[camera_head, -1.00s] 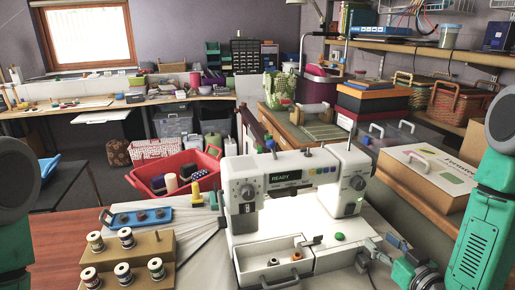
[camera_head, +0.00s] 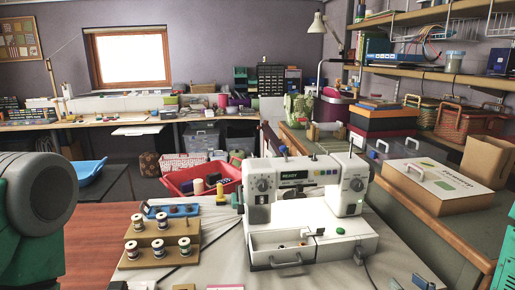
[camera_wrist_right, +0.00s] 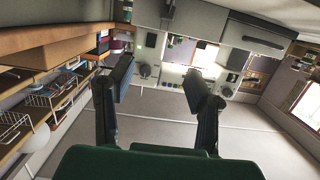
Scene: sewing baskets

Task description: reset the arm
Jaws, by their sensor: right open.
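My right gripper shows in the right wrist view (camera_wrist_right: 160,80), its two dark fingers apart with nothing between them. In the head view only a green piece of my right arm (camera_head: 507,250) shows at the right edge. My left arm (camera_head: 35,210) stands at the left edge, and its gripper is out of view. The machine also shows, turned around, at the top of the wrist view.
A wooden spool stand (camera_head: 150,257) with several spools, a blue tray (camera_head: 160,213) and a red basket (camera_head: 180,184) lie left of the machine. A box (camera_head: 450,198) sits on the right counter. Small items lie along the front edge.

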